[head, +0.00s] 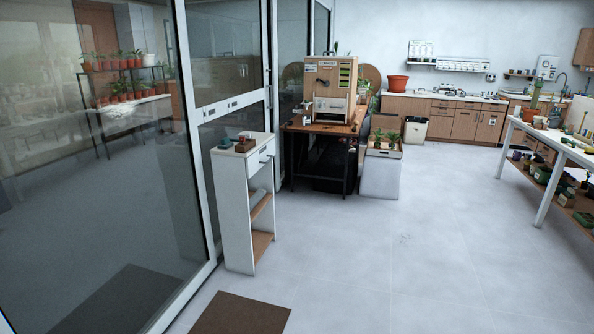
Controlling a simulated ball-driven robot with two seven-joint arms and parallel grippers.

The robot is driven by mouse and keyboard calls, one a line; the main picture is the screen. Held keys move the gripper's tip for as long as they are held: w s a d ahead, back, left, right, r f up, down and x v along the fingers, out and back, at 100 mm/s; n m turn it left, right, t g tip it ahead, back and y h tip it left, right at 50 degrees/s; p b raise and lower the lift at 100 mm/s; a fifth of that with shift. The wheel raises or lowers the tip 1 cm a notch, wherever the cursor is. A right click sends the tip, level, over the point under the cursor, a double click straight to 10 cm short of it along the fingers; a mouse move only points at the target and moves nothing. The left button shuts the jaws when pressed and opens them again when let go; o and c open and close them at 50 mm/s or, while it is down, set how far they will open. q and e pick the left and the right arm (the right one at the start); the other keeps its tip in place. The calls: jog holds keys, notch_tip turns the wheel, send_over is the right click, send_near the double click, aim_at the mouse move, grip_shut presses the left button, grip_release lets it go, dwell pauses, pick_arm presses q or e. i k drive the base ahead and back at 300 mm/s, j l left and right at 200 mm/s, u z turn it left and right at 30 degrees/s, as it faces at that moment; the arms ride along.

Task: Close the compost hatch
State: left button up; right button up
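A wooden box (322,80) stands on a dark-legged table (320,128) beside the glass wall, at the middle back. It has a small sign near its top, a green striped label on its right side and a pale panel with a dark gap low on its front. It looks like the compost unit, but its sign is too small to read. I cannot tell for sure which part is the hatch or how far it stands open. Neither of my grippers is in view.
A narrow white shelf unit (239,200) with a drawer stands nearer, against the glass wall (90,170). A white planter box (381,172) stands right of the table. A white bench (560,150) is at right. A brown mat (240,314) lies in front; the middle floor is clear.

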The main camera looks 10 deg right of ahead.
aim_at(329, 105)
jog(key=i+l+z, duration=0.3)
jog(key=i, duration=0.2)
jog(key=i+l+z, duration=0.15)
jog(key=i+z, duration=0.15)
jog(key=i, duration=0.25)
jog(key=i+z, duration=0.3)
jog(key=i, duration=1.1)
jog(key=i+u, duration=0.1)
jog(key=i, duration=0.75)
jog(key=i+l, duration=0.2)
jog(key=i, duration=0.6)
jog(key=i+l+u, duration=0.1)
jog(key=i+u, duration=0.15)
jog(key=i, duration=0.25)
jog(key=i+l+u, duration=0.25)
jog(key=i, duration=0.25)
jog(key=i+j, duration=0.05)
jog(key=j, duration=0.05)
